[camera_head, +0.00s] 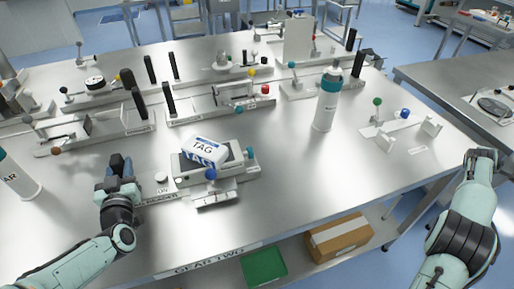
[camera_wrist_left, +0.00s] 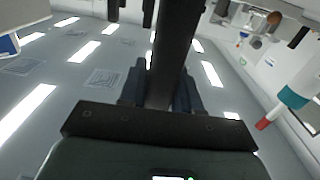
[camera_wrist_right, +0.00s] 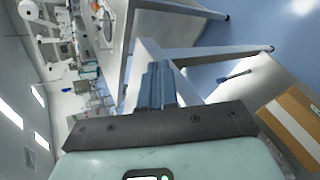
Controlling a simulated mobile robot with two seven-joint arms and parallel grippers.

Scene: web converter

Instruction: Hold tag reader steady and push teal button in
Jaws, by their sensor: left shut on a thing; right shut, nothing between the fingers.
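The tag reader (camera_head: 236,168) is a low metal fixture at the table's near side, with a "READER" label partly behind my left arm. A white and blue box marked TAG (camera_head: 204,149) sits tilted on it. A small teal button (camera_head: 250,153) shows at its right side; how far in it is cannot be told. My left gripper (camera_head: 121,166) is at the fixture's left end, shut on a dark bar (camera_wrist_left: 172,50) that stands between its fingers in the left wrist view. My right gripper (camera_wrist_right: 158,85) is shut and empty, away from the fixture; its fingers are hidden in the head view.
A white bottle with a teal cap (camera_head: 327,100) stands right of the reader. Several lever fixtures with dark posts fill the back of the table. The table's right front is clear. A cardboard box (camera_head: 338,238) and a green tray (camera_head: 264,268) lie on the lower shelf.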

